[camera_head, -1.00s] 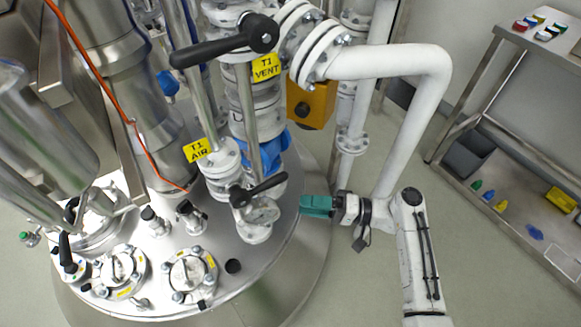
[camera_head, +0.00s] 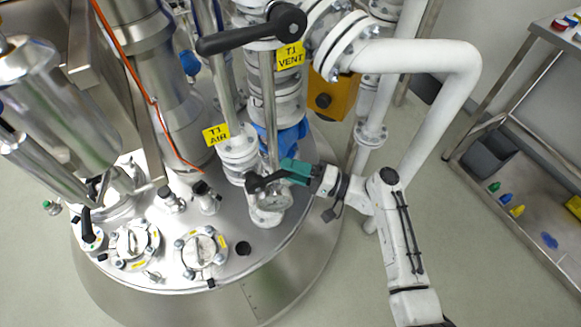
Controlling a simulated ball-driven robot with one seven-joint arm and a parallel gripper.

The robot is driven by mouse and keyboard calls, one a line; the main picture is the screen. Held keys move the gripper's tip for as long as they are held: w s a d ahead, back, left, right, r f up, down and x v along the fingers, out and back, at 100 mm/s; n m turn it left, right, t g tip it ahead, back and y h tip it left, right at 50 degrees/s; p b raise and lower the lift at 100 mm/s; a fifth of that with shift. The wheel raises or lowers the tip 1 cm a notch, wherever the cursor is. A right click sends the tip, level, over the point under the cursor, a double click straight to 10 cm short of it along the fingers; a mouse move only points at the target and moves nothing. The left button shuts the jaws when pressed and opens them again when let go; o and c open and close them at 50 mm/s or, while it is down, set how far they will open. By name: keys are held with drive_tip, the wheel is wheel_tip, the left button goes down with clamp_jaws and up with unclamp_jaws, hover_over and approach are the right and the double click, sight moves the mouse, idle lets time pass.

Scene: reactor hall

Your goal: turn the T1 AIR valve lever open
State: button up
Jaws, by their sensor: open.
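The yellow T1 AIR tag (camera_head: 216,134) hangs on a white flanged pipe above the vessel lid. Below it, the black T1 AIR valve lever (camera_head: 265,182) points right from its pivot on the white valve body. My gripper (camera_head: 284,171), with teal fingers, is at the lever's free right end, coming from the right. The fingers overlap the lever's tip in the picture and hide it. I cannot tell whether they touch it or have it between them. The jaws are open.
The larger black T1 VENT lever (camera_head: 250,34) and its yellow tag (camera_head: 290,55) are above my gripper. A white bent pipe (camera_head: 430,55) rises behind my arm. A steel rack (camera_head: 510,200) with small coloured items stands at the right.

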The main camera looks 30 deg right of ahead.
drive_tip(key=shift+w+a, duration=0.1)
drive_tip(key=shift+c, duration=0.3)
clamp_jaws()
idle(0.4)
